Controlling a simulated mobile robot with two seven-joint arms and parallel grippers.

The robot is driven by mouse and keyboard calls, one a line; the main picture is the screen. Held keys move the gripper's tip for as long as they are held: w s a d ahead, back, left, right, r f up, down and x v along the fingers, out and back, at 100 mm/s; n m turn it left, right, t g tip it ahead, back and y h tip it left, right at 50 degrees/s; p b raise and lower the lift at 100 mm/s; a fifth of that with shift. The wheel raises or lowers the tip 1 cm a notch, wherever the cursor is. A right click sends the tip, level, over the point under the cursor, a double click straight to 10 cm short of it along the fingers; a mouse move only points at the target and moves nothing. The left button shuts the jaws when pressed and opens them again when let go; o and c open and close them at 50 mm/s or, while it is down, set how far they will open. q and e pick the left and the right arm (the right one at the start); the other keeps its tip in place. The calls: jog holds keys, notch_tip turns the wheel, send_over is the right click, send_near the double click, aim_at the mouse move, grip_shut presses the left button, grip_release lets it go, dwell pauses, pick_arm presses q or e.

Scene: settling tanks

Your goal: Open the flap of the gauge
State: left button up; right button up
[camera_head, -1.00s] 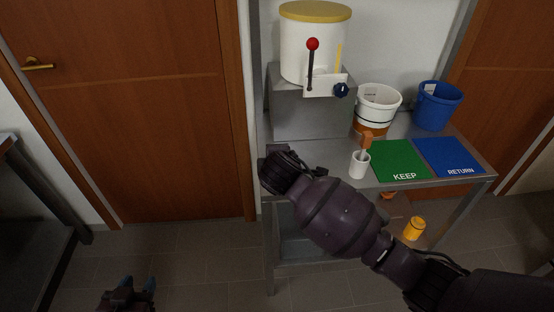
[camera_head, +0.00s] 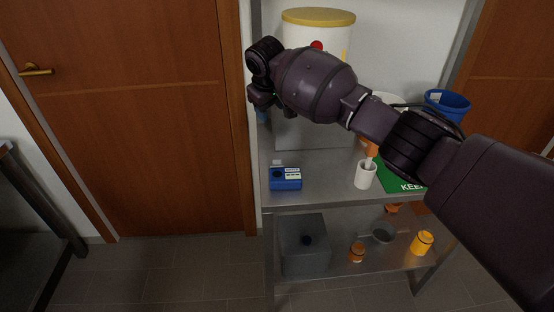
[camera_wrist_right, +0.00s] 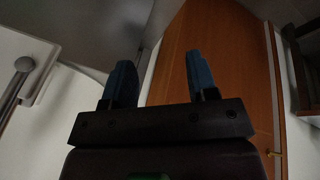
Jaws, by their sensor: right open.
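A small blue box-shaped device (camera_head: 285,180), seemingly the gauge, sits at the left front of the steel table in the head view. It has a dark round spot and a pale label on top. A small pale piece shows at its back edge; I cannot tell whether this is the flap. My right gripper (camera_head: 262,115) is mostly hidden behind its own wrist, above and behind the device. In the right wrist view, my right gripper (camera_wrist_right: 159,75) has its two blue fingers apart with nothing between them. My left gripper is out of view.
A white cup (camera_head: 365,175) stands right of the device, near a green mat (camera_head: 411,184). A blue bucket (camera_head: 446,104) and a yellow-lidded tank (camera_head: 318,17) stand behind. The lower shelf holds a grey box (camera_head: 305,245) and orange containers. A wooden door (camera_head: 130,120) is at left.

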aim_at(277, 163)
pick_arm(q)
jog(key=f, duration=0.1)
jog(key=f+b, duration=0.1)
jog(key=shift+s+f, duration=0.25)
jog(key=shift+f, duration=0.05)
pick_arm(e)
jog(key=s+f+m+g, duration=0.1)
jog(key=f+m, duration=0.1)
jog(key=f, duration=0.2)
jog(key=s+d+f+m+g, duration=0.1)
jog(key=f+m, duration=0.2)
jog(key=f, duration=0.2)
jog(key=s+f+m+g, duration=0.1)
jog(key=f+m+g, duration=0.1)
jog(key=f, duration=0.3)
jog(key=shift+s+d+f+m+y, duration=0.2)
jog(key=shift+m+y, duration=0.1)
jog(key=shift+y, duration=0.1)
jog(key=shift+r, duration=0.1)
